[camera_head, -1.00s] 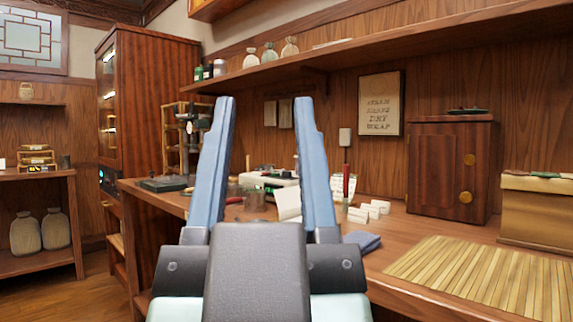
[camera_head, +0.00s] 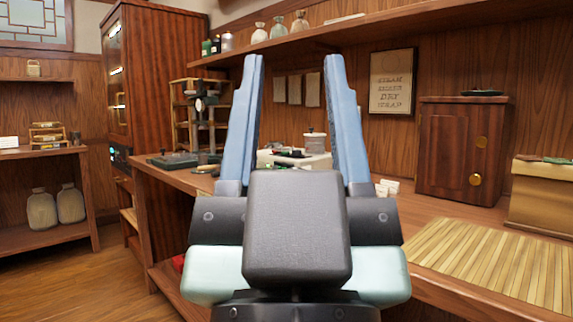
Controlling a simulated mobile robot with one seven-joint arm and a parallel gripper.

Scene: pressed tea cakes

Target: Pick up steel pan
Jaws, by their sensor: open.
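My gripper (camera_head: 294,65) is open and empty, its two blue fingers pointing up and apart in the middle of the view. It is in front of the long wooden worktable (camera_head: 428,221). Between the fingers, farther back on the table, are a pale device with dark items on it (camera_head: 290,154) and a small pale lidded pot (camera_head: 314,142). I cannot pick out a steel pan with certainty; my gripper hides part of the table. A dark shallow dish (camera_head: 483,92) lies on top of the wooden cabinet (camera_head: 459,150) at right.
A slatted bamboo mat (camera_head: 490,262) lies at the table's front right, beside a tan box (camera_head: 541,196). Small white cards (camera_head: 388,188) stand right of my gripper. A rack (camera_head: 184,118) stands at the table's left. A wall shelf (camera_head: 400,38) with jars runs above. Open floor lies left.

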